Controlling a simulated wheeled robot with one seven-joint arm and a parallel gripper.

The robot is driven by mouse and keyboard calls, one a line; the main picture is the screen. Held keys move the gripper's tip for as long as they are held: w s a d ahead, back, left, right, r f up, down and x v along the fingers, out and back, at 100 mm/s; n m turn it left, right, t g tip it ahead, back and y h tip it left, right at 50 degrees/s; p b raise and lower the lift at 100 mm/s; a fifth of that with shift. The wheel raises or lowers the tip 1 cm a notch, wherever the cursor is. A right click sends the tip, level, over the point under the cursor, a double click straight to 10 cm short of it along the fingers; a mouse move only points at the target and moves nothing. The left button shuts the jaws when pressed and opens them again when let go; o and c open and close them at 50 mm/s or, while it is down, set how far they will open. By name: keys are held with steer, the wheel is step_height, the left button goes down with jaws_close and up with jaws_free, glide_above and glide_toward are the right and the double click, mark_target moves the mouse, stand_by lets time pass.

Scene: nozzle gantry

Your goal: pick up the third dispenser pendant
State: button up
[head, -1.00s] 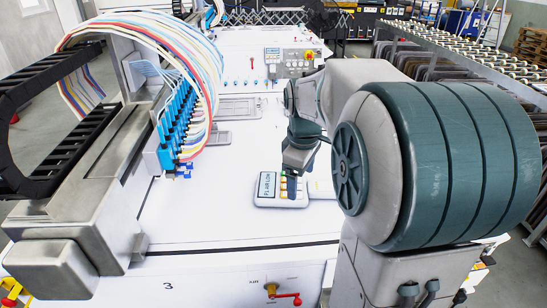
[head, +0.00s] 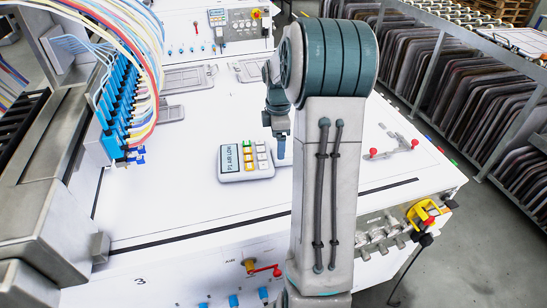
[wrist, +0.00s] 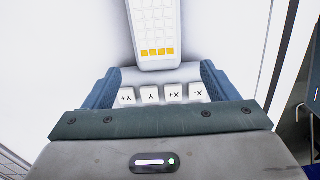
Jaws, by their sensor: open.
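A pale pendant with a screen and coloured keys (head: 245,163) lies on the white table in the head view. My gripper (head: 281,157) is just right of it there, pointing down; my arm hides the table behind. In the wrist view my gripper (wrist: 160,84) is open, its blue-grey fingers on either side of a pale key unit with white X and Y keys (wrist: 163,95). I cannot tell whether they touch it. A second white pendant with a yellow key row (wrist: 155,30) lies beyond the fingers. No number marks the third one.
Blue dispensing nozzles with coloured hoses (head: 118,110) hang at the left on a metal gantry. Flat grey trays (head: 188,78) lie at the back. Red-ended fittings (head: 395,150) sit on the table at the right. The table's front strip is clear.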

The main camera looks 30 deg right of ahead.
steer(key=shift+w+f+p, duration=0.15)
steer(key=shift+f+p, duration=0.15)
steer(key=shift+f, duration=2.5)
steer(key=shift+c, duration=0.3)
steer(key=c, duration=1.4)
steer(key=shift+r, duration=0.1)
steer(key=shift+c, duration=0.2)
steer(key=shift+r, duration=0.4)
steer(key=r, duration=0.3)
steer(key=shift+d+r, duration=0.2)
steer(key=shift+r, duration=0.05)
steer(key=s+d+r+b, duration=0.1)
steer(key=s+d+r, duration=0.5)
steer(key=d, duration=0.3)
steer(key=shift+s+d+r, duration=0.15)
steer(key=shift+d+r, duration=0.05)
steer(key=shift+r, duration=0.1)
